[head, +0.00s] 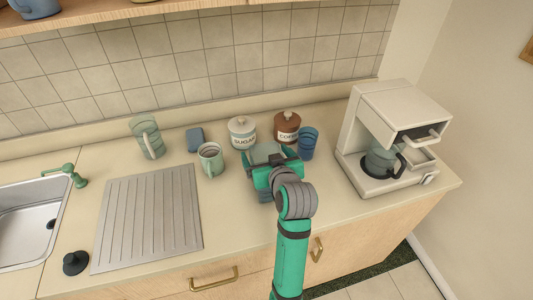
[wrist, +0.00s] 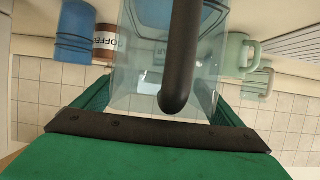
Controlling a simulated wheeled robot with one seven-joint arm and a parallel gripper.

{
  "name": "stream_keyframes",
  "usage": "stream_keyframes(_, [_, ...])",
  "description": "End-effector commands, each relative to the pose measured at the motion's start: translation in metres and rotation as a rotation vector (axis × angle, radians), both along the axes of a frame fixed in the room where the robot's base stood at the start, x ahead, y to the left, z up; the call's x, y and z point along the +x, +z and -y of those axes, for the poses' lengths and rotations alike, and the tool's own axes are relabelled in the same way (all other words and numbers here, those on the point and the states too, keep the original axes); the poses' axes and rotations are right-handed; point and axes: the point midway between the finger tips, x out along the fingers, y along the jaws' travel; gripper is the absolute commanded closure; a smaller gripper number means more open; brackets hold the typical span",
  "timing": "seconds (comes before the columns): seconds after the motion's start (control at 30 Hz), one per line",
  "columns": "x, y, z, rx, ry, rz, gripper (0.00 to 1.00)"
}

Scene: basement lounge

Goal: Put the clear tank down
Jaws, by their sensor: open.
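The clear tank (head: 264,152) is a see-through container with a dark handle, at the middle of the counter in the head view. My gripper (head: 273,174) is in front of it and hides much of it. In the wrist view, which looks upside down, the tank (wrist: 138,98) lies between the green fingers of my gripper (wrist: 165,105), its dark handle towards the camera. The fingers are open, one on each side. Its base is hidden or out of frame, so contact with the counter cannot be clearly seen.
Close behind stand the sugar jar (head: 242,134), coffee jar (head: 287,127) and blue cup (head: 308,143). A green mug (head: 210,160) is to the left, with a pitcher (head: 148,137) beyond. A coffee maker (head: 365,172) stands right. The counter front (head: 235,222) is clear.

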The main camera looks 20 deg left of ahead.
Motion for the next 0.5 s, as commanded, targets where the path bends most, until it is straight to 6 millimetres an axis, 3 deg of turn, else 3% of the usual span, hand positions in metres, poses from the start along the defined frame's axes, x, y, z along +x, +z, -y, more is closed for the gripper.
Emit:
stream_keyframes(0.17, [-0.001,0.006,0.001,0.001,-0.001,0.002,0.09])
stream_keyframes(0.5, [-0.047,0.029,0.034,0.002,-0.004,0.004,0.09])
